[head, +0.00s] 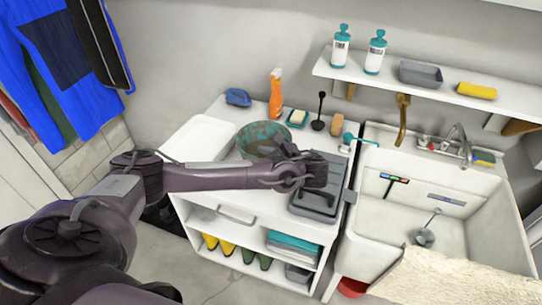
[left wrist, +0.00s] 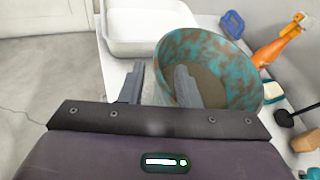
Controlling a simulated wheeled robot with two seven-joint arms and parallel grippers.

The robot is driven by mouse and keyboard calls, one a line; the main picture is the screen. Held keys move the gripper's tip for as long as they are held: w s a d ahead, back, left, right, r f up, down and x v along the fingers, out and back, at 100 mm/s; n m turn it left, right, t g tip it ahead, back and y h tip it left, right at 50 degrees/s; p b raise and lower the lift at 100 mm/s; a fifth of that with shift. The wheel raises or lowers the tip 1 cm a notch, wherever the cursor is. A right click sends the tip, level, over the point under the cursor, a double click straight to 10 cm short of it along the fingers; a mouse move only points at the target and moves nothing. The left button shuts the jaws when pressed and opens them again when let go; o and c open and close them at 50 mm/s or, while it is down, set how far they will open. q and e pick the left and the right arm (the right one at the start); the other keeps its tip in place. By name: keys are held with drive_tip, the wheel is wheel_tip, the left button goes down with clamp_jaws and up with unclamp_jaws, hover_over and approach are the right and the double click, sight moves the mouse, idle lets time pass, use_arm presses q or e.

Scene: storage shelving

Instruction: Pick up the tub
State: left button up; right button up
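A round tub (head: 262,136) with a mottled teal and brown surface stands on the white counter, left of my left gripper (head: 293,152). In the left wrist view the tub (left wrist: 218,50) is upright and open at the top, and its inside looks brown. My left gripper also shows there (left wrist: 160,68), with its two fingers apart and nothing held. One finger overlaps the tub's inside in the picture and the other lies left of its wall. I cannot tell whether either touches it. My forearm covers the tub's near lower part in the head view. My right gripper is not in view.
A white basin (head: 192,139) sits left of the tub. An orange spray bottle (head: 276,95), a blue brush (head: 237,97), a soap dish (head: 297,118) and a black-handled tool (head: 319,112) stand behind. A grey tray (head: 316,203) lies at right, beside the sink (head: 400,225).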

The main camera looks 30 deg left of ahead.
use_arm(q)
drive_tip(key=b+x, duration=0.3)
drive_tip(key=x, duration=0.3)
drive_tip(key=shift+w+b, duration=0.1)
drive_tip(key=shift+b, duration=0.25)
drive_tip(key=shift+w+a+f, duration=0.1)
drive_tip(key=shift+a+f, duration=0.15)
drive_tip(key=shift+a, duration=0.2)
clamp_jaws()
